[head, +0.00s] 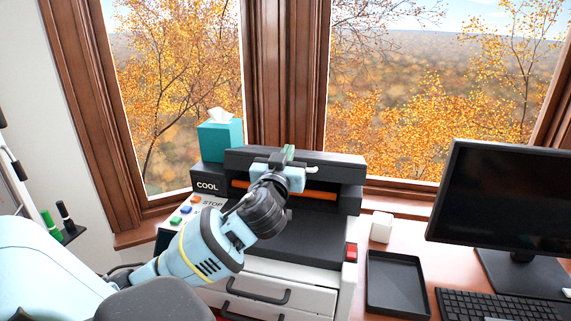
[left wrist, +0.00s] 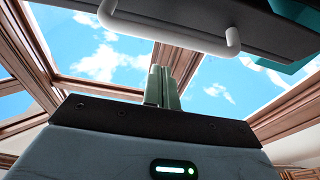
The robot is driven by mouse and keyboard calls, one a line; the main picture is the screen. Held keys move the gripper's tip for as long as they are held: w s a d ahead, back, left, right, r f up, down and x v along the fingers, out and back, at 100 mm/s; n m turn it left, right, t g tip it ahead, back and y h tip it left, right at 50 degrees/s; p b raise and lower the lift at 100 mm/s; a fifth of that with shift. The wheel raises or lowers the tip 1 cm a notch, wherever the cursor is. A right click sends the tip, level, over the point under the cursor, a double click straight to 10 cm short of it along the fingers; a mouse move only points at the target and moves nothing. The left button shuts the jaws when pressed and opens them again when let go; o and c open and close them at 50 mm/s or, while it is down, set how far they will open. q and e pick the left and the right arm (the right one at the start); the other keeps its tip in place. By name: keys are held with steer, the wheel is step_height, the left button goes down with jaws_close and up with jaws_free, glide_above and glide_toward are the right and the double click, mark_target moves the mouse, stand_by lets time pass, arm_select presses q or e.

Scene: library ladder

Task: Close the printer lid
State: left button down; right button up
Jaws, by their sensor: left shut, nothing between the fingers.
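The printer (head: 312,222) stands on the desk below the window post. Its dark lid (head: 338,166) is raised at the back, and an orange bar (head: 322,195) shows in the opening below it. The lid's white handle (head: 312,170) shows just right of my left gripper (head: 288,153). In the left wrist view the lid (left wrist: 262,20) and its handle (left wrist: 170,34) are above the left fingers (left wrist: 163,80). These green fingers are shut and empty, close to the handle; I cannot tell whether they touch. My left arm hides part of the printer's front left. My right gripper is not in view.
A teal tissue box (head: 220,139) sits at the printer's back left. A white cube (head: 381,227), a black tray (head: 395,284), a monitor (head: 505,215) and a keyboard (head: 500,304) are to the right. Window frames rise close behind the printer.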

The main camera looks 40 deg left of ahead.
arm_select(q)
steer(key=shift+s+d+f, duration=0.1)
steer(key=shift+s+f, duration=0.05)
steer(key=shift+f, duration=0.5)
steer(key=shift+s+f, duration=0.1)
steer(key=shift+f, duration=0.55)
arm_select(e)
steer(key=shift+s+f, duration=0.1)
